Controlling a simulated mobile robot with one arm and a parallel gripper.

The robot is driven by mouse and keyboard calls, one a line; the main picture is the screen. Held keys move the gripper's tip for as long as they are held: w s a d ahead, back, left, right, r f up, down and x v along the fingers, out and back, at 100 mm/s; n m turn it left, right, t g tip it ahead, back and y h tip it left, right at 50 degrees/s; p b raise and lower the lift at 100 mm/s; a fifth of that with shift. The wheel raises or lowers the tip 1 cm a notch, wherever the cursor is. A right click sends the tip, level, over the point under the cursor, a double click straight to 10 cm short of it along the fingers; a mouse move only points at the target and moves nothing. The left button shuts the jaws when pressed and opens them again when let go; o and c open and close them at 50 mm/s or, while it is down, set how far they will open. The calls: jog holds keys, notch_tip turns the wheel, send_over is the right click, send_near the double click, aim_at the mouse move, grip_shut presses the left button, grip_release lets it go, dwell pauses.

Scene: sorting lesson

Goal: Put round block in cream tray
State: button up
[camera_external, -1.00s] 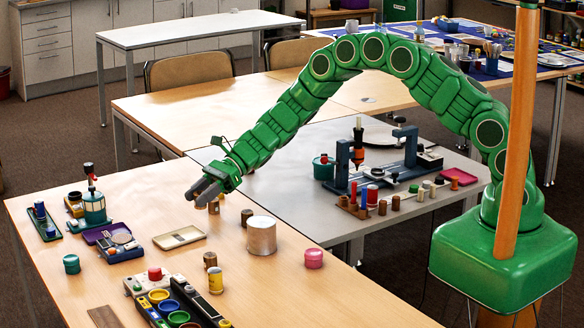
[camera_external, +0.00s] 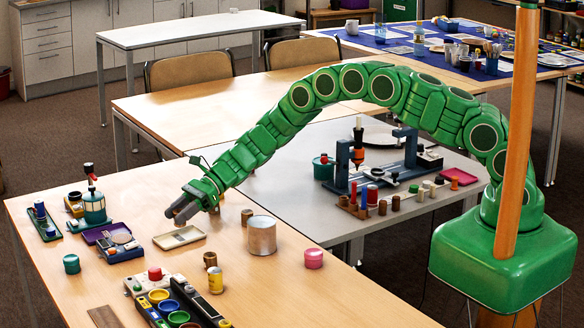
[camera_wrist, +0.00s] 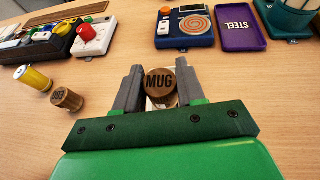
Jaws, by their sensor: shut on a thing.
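My gripper (camera_external: 180,212) is above the near table, just over the far edge of the cream tray (camera_external: 168,242). In the wrist view, my gripper (camera_wrist: 159,78) is shut on a round brown wooden block (camera_wrist: 160,84) marked "MUG", held between the two grey fingers. A cream patch shows just below the block in the wrist view, partly hidden by it; it looks like the tray. In the external view the fingers mostly hide the held block. The tray is shallow, with a raised rim, and lies flat on the table.
Other brown round blocks stand nearby, one (camera_external: 247,217) by a large tin (camera_external: 262,237) and one (camera_external: 210,259) by a yellow can (camera_external: 215,281). A purple "STEEL" tray (camera_wrist: 240,30) and a blue device (camera_wrist: 184,24) lie beyond the gripper.

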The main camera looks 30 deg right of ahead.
jog(key=shift+f, duration=0.15)
jog(key=shift+w+a+f, duration=0.15)
jog(key=shift+f, duration=1.6)
jog(key=o, duration=1)
jog(key=shift+f, duration=0.15)
jog(key=shift+w+r, duration=0.1)
jog(key=shift+r, duration=0.15)
jog(key=v, duration=1.2)
